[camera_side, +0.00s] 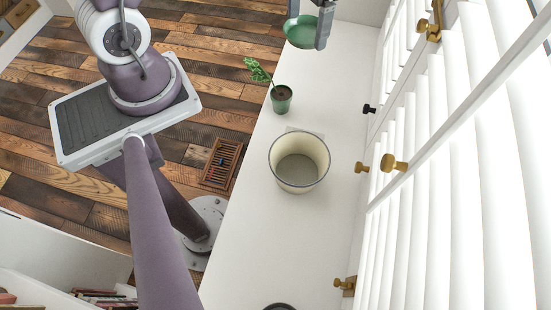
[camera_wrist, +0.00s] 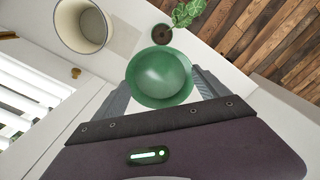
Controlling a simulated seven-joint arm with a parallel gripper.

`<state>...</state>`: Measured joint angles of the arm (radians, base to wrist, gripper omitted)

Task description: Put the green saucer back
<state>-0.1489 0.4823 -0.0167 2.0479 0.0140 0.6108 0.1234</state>
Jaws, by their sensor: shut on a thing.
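The green saucer (camera_side: 300,34) is a round, shallow green dish at the top of the side view. It also shows in the wrist view (camera_wrist: 160,76), with its round face towards the camera. My gripper (camera_side: 309,22) is shut on the saucer, with a grey finger on either side of it in the wrist view (camera_wrist: 160,88). The saucer appears to be held above the far part of the white counter (camera_side: 243,235). The top of my gripper is cut off by the side view's edge.
A leafy plant in a dark green pot (camera_side: 281,101) stands on the counter. Beside it is a large cream pot (camera_side: 324,158), near a pale square patch (camera_side: 310,131). White louvred doors with brass knobs (camera_side: 393,163) line the right.

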